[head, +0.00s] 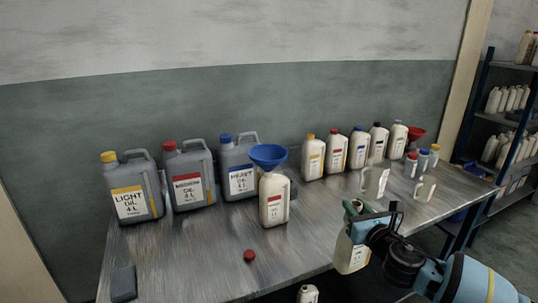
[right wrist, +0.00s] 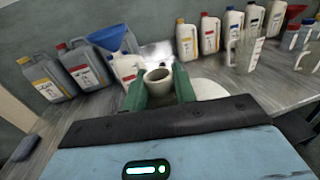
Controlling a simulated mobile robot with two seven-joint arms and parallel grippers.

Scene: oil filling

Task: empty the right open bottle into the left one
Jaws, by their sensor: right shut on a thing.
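The left open bottle (head: 274,205) is cream with a red label. It stands upright on the table with a blue funnel (head: 268,154) in its neck; the funnel also shows in the right wrist view (right wrist: 113,40). My right gripper (head: 353,210) is shut on the right open bottle (head: 350,254), cream with a yellow label, near the table's front edge. In the right wrist view the green fingers (right wrist: 160,92) sit on both sides of its open mouth (right wrist: 158,76). The held bottle is to the right of the funnel bottle and apart from it. My left gripper is not in view.
The metal table (head: 190,255) holds a red cap (head: 249,256) and a dark block (head: 123,283). Grey oil cans (head: 188,178) stand behind at left, capped bottles (head: 336,152) and pale jugs (head: 374,183) at right. Another bottle (head: 307,294) shows below the front edge.

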